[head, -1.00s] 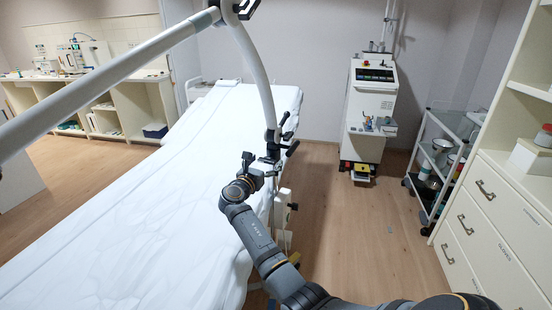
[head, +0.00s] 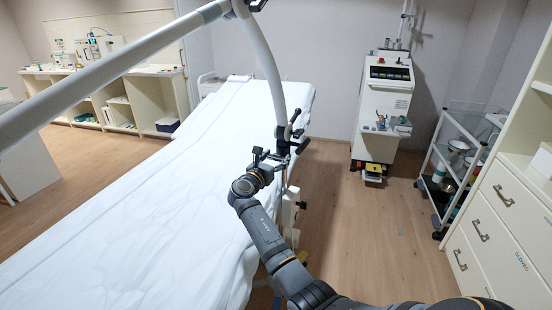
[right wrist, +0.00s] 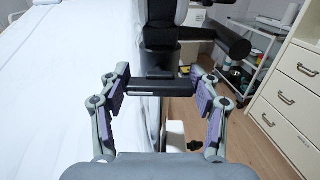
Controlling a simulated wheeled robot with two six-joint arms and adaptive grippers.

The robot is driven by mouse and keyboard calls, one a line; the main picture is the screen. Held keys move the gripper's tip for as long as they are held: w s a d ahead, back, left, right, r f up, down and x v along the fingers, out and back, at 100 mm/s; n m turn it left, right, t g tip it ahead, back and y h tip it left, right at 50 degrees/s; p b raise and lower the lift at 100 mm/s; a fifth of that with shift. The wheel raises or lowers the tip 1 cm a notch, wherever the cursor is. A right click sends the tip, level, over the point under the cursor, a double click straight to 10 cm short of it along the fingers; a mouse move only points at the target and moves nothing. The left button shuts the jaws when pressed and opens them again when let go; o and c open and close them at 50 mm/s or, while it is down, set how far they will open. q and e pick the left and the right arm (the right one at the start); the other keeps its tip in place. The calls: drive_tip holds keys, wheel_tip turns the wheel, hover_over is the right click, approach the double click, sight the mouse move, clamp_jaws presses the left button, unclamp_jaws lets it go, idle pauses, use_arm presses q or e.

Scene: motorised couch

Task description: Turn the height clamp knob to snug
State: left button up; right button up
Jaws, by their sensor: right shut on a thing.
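In the right wrist view, the height clamp knob (right wrist: 162,88) is a dark crossbar on the clamp post (right wrist: 160,45). My right gripper (right wrist: 163,84) is shut on it, with a purple-padded finger at each end of the bar. In the head view, my right gripper (head: 274,156) is at the dark clamp (head: 283,133) by the couch's right edge. The knob is mostly hidden there behind the gripper, and its turn angle cannot be read. My left gripper is not in view.
The white-covered couch (head: 150,200) lies left of the clamp. A pale curved pole (head: 262,70) rises above the clamp. A machine (head: 383,100) stands at the back, with a trolley (head: 445,190) and drawers (head: 500,230) to the right. Open floor lies between.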

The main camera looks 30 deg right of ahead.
drive_tip(key=m, duration=0.3)
drive_tip(key=shift+f+m+b, duration=0.1)
drive_tip(key=shift+m+b, duration=0.25)
drive_tip(key=shift+m, duration=0.05)
drive_tip(key=m+b, duration=0.1)
drive_tip(key=m, duration=0.3)
drive_tip(key=shift+s+d+m+b, duration=0.1)
drive_tip(key=shift+s+m+b, duration=0.05)
drive_tip(key=shift+m+b, duration=0.25)
idle(0.3)
drive_tip(key=o, duration=1.2)
drive_tip(key=shift+c, duration=0.2)
